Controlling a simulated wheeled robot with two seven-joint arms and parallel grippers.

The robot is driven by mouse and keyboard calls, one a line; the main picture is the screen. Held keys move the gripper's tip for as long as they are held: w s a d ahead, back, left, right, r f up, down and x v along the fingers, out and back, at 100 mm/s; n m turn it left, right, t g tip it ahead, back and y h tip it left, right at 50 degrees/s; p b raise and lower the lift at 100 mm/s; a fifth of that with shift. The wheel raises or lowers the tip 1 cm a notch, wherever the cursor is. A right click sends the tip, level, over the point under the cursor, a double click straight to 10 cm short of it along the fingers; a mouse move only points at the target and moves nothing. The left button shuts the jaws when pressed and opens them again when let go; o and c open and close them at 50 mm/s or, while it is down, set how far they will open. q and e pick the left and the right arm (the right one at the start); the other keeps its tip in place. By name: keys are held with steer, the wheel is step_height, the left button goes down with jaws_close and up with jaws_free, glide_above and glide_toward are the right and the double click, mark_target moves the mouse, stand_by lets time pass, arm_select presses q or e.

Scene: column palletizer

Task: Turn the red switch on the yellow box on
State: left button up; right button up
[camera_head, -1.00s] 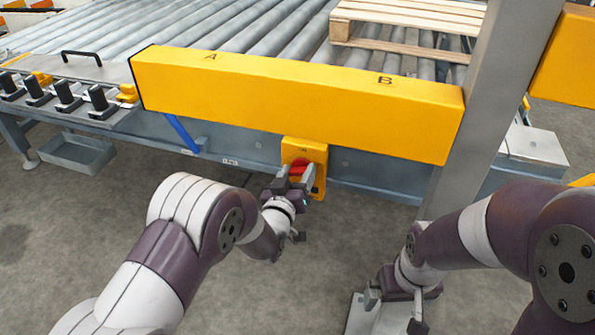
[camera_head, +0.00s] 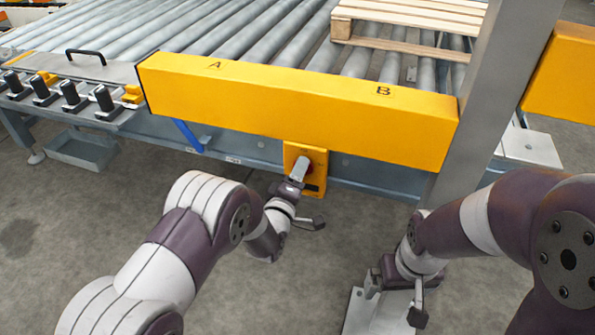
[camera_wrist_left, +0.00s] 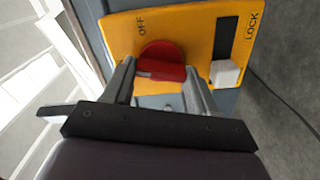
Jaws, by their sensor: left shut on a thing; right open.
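The yellow box (camera_head: 317,158) is mounted on the side of the conveyor frame, below the long yellow beam. In the left wrist view the yellow box (camera_wrist_left: 199,35) bears the words OFF and LOCK, and the red switch (camera_wrist_left: 162,62) sits between my gripper fingers. My left gripper (camera_head: 300,172) is shut on the red switch and turned on its side; it hides most of the switch in the head view. In the left wrist view the left gripper (camera_wrist_left: 160,85) has one finger on each side of the switch. My right gripper (camera_head: 395,300) is open and empty, low at the right.
A long yellow beam (camera_head: 290,105) marked A and B runs above the box. A grey post (camera_head: 490,90) stands to the right. A wooden pallet (camera_head: 400,15) lies on the rollers (camera_head: 240,40). A grey tray (camera_head: 82,150) is under the frame at left. A white block (camera_wrist_left: 225,73) sits beside the switch.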

arm_select(q)
steer(key=shift+f+n+p, duration=0.15)
steer(key=shift+n+p, duration=0.25)
steer(key=shift+n, duration=1.4)
steer(key=o, duration=1.1)
steer(key=shift+c, duration=0.2)
steer(key=shift+s, duration=0.1)
steer(key=p+v, duration=0.5)
steer(key=v, duration=0.7)
steer(key=shift+s+p, duration=0.3)
steer(key=shift+p, duration=0.05)
steer(key=shift+a, duration=0.15)
